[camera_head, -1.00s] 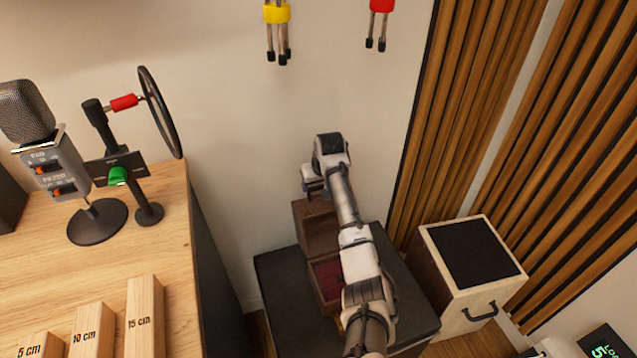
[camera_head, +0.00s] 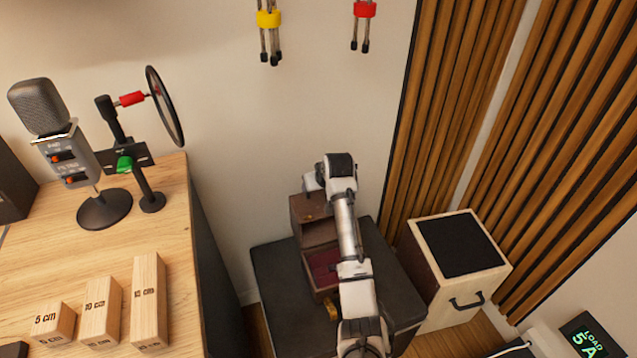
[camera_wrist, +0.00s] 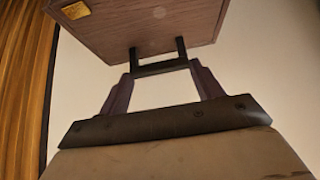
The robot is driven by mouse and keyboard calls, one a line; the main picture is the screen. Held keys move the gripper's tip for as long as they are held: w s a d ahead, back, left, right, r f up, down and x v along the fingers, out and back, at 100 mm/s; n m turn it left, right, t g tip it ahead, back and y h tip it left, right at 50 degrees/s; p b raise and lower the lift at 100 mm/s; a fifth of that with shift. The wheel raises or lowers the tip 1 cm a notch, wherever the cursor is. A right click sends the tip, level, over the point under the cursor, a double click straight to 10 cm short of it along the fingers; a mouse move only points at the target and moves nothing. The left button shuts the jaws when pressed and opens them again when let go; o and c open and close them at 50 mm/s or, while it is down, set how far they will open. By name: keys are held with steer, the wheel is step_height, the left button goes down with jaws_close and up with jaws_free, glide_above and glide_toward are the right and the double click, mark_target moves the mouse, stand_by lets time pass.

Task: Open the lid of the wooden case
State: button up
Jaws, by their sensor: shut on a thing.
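The wooden case (camera_head: 310,286) sits on a dark stand by the wall, and its dark red lining (camera_head: 322,268) shows. Its brown lid (camera_head: 309,207) is raised at the back, standing up near the wall. In the wrist view the lid (camera_wrist: 150,25) fills the top, with a brass plate (camera_wrist: 76,10) and a black handle (camera_wrist: 160,67). My gripper (camera_wrist: 160,70) is shut on this handle. In the head view my arm hides the right part of the case, and the fingertips are hidden from sight.
The dark stand (camera_head: 277,290) has bare top around the case. A light wooden box with a black top (camera_head: 459,244) stands to the right. A desk (camera_head: 40,240) with a microphone (camera_head: 40,107) and labelled wooden blocks (camera_head: 149,300) is on the left. Slatted panels (camera_head: 450,110) line the right wall.

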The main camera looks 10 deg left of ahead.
steer(key=shift+f, duration=0.15)
steer(key=o, duration=1.4)
steer(key=b+v, duration=0.1)
steer(key=v, duration=1.3)
steer(key=shift+b, duration=0.4)
